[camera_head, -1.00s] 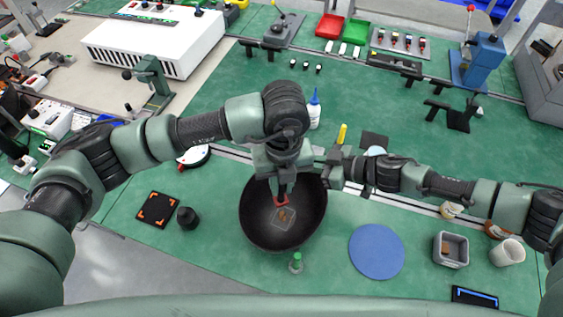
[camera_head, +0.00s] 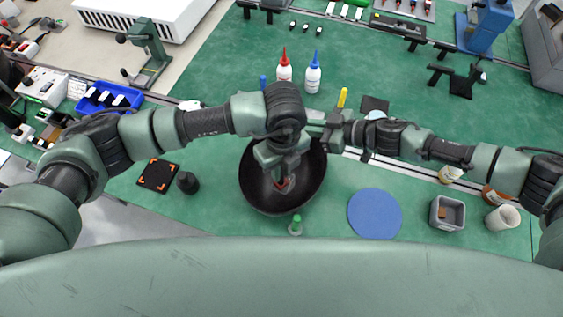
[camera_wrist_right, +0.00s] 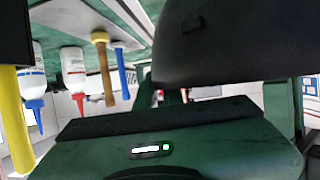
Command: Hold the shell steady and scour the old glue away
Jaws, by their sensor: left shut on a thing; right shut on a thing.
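The shell (camera_head: 258,192), a black round bowl, stands on the green bench in the head view. My left gripper (camera_head: 284,182) points down into it, shut on a small red tool (camera_head: 287,184) that is mostly covered by the gripper. The glue patch inside the shell is hidden behind my left gripper and wrist. My right gripper (camera_head: 320,140) is at the shell's far right rim, shut on the shell; its fingertips are partly hidden by the left arm. In the right wrist view a dark curved surface (camera_wrist_right: 225,45), apparently the shell, fills the upper right.
A blue round mat (camera_head: 375,214), a grey bin (camera_head: 448,213) and a white cup (camera_head: 503,217) lie to the right. A green-capped bottle (camera_head: 295,226) stands close in front of the shell. Glue bottles (camera_head: 284,73) stand behind. A black orange-cornered pad (camera_head: 158,175) lies left.

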